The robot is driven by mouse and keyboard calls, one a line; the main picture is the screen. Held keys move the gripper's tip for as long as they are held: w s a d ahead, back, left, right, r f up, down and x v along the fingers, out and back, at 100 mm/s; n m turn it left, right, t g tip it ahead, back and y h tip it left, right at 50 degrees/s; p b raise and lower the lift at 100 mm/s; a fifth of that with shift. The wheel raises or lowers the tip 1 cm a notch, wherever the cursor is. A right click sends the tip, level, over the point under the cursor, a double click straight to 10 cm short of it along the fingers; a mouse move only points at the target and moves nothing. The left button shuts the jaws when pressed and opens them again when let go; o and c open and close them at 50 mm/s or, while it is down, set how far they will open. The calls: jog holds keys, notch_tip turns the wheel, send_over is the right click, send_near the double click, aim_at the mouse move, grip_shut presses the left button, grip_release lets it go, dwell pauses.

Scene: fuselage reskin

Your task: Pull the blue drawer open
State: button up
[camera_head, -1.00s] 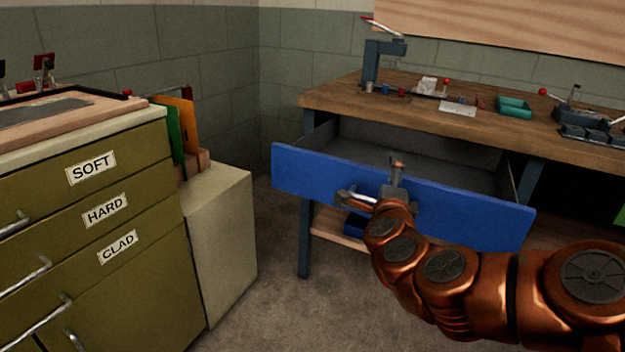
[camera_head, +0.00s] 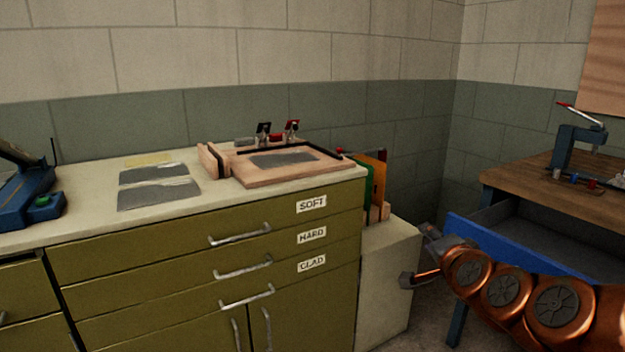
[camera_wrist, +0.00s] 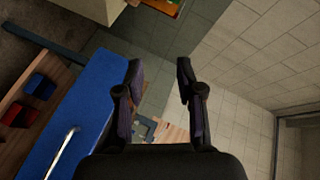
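The blue drawer (camera_head: 500,242) is pulled out from under the wooden workbench at the right of the head view, and its grey inside shows behind the front. My copper arm covers part of its front. In the wrist view the drawer front (camera_wrist: 88,100) lies to the left of my gripper (camera_wrist: 160,72), with its silver handle (camera_wrist: 62,150) at the lower left. My gripper's two dark fingers are apart with nothing between them, and the handle is clear of them. In the head view the handle cannot be made out.
An olive cabinet (camera_head: 150,262) with silver handles and SOFT, HARD and CLAD labels fills the left and middle. A pale box (camera_head: 385,285) stands between it and the workbench (camera_head: 515,177). Red (camera_wrist: 20,113) and blue (camera_wrist: 40,86) bins sit on a shelf below the drawer.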

jog(key=s+a+r+n+g+y+p, duration=0.3)
jog(key=s+a+n+g+p, duration=0.45)
jog(key=s+a+p, duration=0.4)
jog(key=s+d+r+n+g+h+p, duration=0.1)
jog(key=s+r+g+p, duration=0.2)
jog(key=s, duration=0.6)
jog(key=s+d+r+n+g+h+p, duration=0.1)
jog(key=s+d+r+n+g+p, duration=0.1)
jog(key=s+p, duration=0.4)
jog(key=s+d+r+n+g+h+p, duration=0.1)
jog(key=s+r+g+p, duration=0.3)
jog(key=s, duration=0.9)
jog(key=shift+s+d+n+g+p, duration=0.3)
jog(key=shift+d+n+g+p, duration=0.05)
jog(key=shift+n+p, duration=0.4)
jog(key=shift+d+r, duration=0.1)
